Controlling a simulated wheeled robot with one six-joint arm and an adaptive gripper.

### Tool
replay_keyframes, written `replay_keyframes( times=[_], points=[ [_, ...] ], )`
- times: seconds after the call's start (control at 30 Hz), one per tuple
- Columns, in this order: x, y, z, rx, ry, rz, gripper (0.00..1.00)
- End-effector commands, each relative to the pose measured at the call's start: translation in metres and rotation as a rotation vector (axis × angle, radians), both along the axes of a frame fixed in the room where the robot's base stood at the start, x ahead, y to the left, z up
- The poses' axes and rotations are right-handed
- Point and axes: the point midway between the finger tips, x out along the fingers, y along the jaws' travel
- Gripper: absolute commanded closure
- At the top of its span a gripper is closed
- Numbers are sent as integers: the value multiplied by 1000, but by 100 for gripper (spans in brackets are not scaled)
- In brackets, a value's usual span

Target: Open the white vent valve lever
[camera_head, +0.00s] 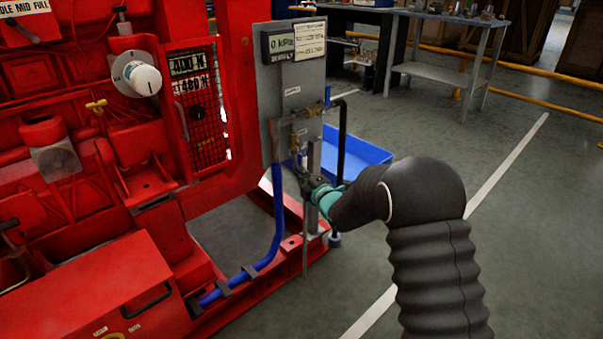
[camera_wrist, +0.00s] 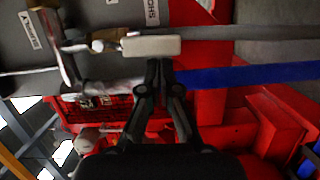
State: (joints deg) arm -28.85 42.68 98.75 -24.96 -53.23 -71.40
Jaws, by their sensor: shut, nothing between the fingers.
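The white vent valve lever (camera_wrist: 152,46) shows in the wrist view as a pale block lying across the picture. Its left end meets a small brass fitting (camera_wrist: 98,46) on the pipework. My gripper (camera_wrist: 161,64) has its dark fingertips together just below the lever's right half, with nothing between them. I cannot tell whether the tips touch the lever. In the head view my gripper (camera_head: 309,183) is at the lower part of the grey panel (camera_head: 268,85), by the brass pipework (camera_head: 299,128). The lever is too small there to make out clearly.
A blue hose (camera_head: 276,225) runs down beside my gripper to the red pumpset base. A black pipe (camera_head: 342,135) stands right of the panel, with a blue tray (camera_head: 362,152) behind it. Red machinery (camera_head: 75,80) fills the left. Open floor (camera_head: 530,230) lies right.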

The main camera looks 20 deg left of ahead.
Motion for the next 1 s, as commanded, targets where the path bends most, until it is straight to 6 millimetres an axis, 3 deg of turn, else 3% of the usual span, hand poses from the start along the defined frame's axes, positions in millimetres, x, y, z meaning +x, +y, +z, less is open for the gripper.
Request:
replay_keyframes(
  times=[0.5,1.0],
  points=[
    [9,-4,-8,-25,-54,-1,100],
    [19,-14,-1,-39,-81,-15,100]
  ],
)
